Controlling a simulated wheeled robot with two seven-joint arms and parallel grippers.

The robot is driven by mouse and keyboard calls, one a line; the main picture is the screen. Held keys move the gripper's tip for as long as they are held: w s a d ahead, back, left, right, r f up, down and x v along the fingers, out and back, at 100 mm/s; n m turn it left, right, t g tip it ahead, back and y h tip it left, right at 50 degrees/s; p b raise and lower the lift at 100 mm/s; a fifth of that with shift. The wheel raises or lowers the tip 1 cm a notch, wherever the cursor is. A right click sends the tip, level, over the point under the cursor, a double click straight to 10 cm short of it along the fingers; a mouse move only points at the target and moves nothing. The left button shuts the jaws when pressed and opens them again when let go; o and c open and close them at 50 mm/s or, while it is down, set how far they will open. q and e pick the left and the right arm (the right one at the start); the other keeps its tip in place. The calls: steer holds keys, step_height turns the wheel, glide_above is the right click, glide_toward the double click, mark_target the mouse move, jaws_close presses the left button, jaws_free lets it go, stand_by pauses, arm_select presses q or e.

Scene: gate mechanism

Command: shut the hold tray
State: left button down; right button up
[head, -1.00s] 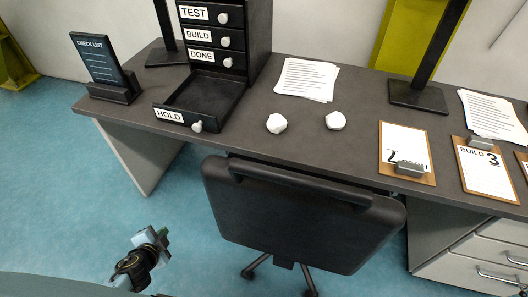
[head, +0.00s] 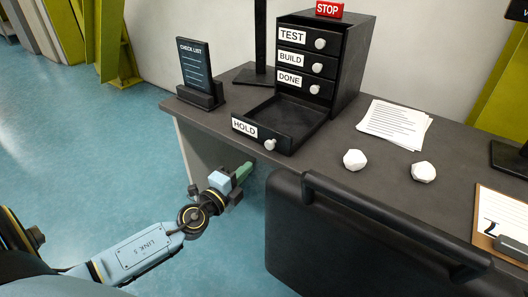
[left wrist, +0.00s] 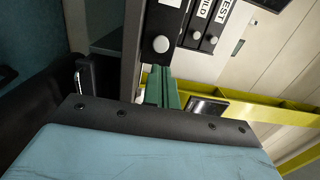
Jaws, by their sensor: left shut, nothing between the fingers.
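The HOLD tray (head: 278,127) is the lowest drawer of a black drawer unit (head: 345,65) on the desk. It is pulled out toward the desk's front edge and looks empty. Its front has a HOLD label and a pale round knob (head: 270,144); a pale knob also shows in the left wrist view (left wrist: 161,44). My left gripper (head: 243,171) has green fingers, is shut and empty, and is in front of the desk edge, below and left of the knob. The fingers (left wrist: 160,87) show below the knob in the left wrist view. My right gripper is out of view.
A black chair (head: 350,245) stands at the desk's front, right of my left gripper. A checklist stand (head: 197,75) is left of the drawers. Two white lumps (head: 355,159) and paper sheets (head: 395,123) lie to the right. The TEST, BUILD and DONE drawers are shut.

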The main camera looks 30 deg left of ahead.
mark_target(269, 147)
arm_select(q)
steer(key=w, duration=0.8)
steer(key=shift+d, duration=0.1)
steer(key=shift+w, duration=0.4)
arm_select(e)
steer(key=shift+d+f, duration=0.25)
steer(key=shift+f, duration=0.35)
